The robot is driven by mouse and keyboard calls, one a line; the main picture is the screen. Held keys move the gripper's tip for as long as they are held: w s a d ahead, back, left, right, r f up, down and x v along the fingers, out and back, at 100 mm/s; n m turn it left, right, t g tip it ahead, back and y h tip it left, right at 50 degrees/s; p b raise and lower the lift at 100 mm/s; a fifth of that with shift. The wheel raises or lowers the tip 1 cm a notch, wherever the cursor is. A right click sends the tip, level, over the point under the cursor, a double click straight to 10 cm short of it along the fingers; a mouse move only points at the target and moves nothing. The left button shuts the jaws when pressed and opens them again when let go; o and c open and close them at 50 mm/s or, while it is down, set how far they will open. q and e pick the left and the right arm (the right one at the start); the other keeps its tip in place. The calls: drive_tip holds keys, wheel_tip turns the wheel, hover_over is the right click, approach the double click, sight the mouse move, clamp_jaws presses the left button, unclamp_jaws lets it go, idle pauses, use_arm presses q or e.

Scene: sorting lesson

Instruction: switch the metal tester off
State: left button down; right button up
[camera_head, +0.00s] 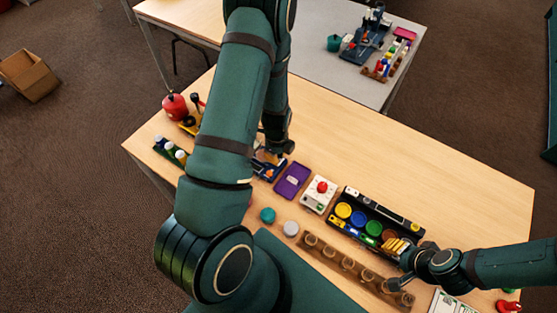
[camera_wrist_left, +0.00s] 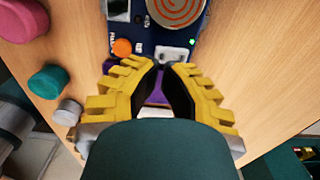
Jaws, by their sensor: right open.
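The metal tester (camera_wrist_left: 146,35) is a dark blue device with a copper coil (camera_wrist_left: 176,9), an orange knob (camera_wrist_left: 122,47), a small lit green light (camera_wrist_left: 192,43) and a white switch (camera_wrist_left: 172,51). In the head view the tester (camera_head: 268,165) is partly hidden by my left arm. My left gripper (camera_wrist_left: 163,66) has yellow fingers with dark pads. Its tips meet just in front of the white switch, with nothing seen between them; I cannot tell whether they touch it. My right gripper (camera_head: 404,279) is open at the right end of the wooden rack, far from the tester.
A purple tray (camera_head: 292,181), a white box with a red button (camera_head: 319,194) and a black tray of coloured bowls (camera_head: 348,192) stand right of the tester. A wooden rack (camera_head: 345,263) lies in front. A red object (camera_head: 175,107) stands at left. The table's back right is clear.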

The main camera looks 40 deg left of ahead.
use_arm(q)
drive_tip(key=shift+f+b, duration=1.55)
drive_tip(key=shift+f, duration=0.25)
use_arm(e)
drive_tip(key=shift+f, duration=1.55)
use_arm(q)
drive_tip(key=shift+r+p, duration=2.45)
drive_tip(key=shift+r, duration=1.1)
use_arm(e)
drive_tip(key=shift+r, duration=2.45)
